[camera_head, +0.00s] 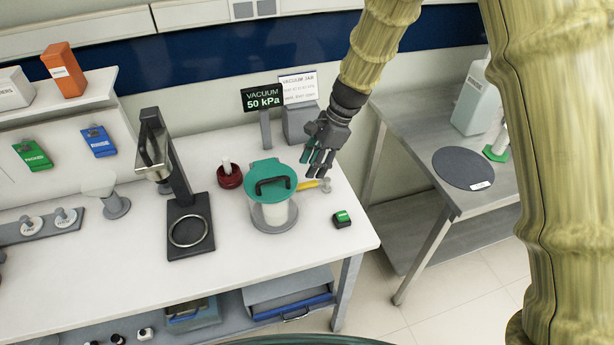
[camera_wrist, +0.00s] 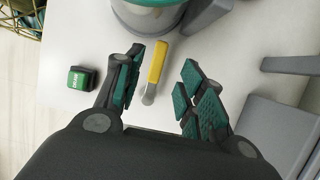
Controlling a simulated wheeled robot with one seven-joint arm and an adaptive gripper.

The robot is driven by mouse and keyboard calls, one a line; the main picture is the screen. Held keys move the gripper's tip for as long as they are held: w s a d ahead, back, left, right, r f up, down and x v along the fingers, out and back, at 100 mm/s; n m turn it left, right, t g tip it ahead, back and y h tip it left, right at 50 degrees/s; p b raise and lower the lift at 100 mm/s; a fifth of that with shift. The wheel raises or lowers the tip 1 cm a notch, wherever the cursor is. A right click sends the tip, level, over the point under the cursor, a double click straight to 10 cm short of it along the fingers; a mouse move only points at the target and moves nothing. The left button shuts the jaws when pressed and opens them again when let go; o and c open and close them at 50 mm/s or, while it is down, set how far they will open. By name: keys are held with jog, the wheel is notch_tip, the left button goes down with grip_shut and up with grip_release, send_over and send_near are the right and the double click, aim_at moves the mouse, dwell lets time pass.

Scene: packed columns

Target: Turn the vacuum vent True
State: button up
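The vacuum vent appears to be the yellow lever (camera_head: 309,184) with a grey end, beside the vacuum jar with a green lid (camera_head: 270,180) on the white bench. In the wrist view the yellow lever (camera_wrist: 157,62) lies between my fingers, with the jar (camera_wrist: 150,18) just beyond it. My gripper (camera_head: 318,165) is above the lever at the jar's right. It is open in the wrist view (camera_wrist: 160,92), with a wide gap and no contact with the lever visible. A display (camera_head: 262,98) behind the jar reads "VACUUM 50 kPa".
A small green-topped block (camera_head: 342,219) sits near the bench's right edge. A red container (camera_head: 229,176) and a black stand (camera_head: 178,190) are left of the jar. A grey pump-like box (camera_head: 299,124) stands behind. A steel side table (camera_head: 420,115) is across a gap.

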aim_at(304, 184)
jog(key=p+x, duration=0.1)
jog(key=x, duration=0.3)
jog(key=shift+s+f, duration=0.1)
jog(key=shift+x, duration=0.85)
grip_shut()
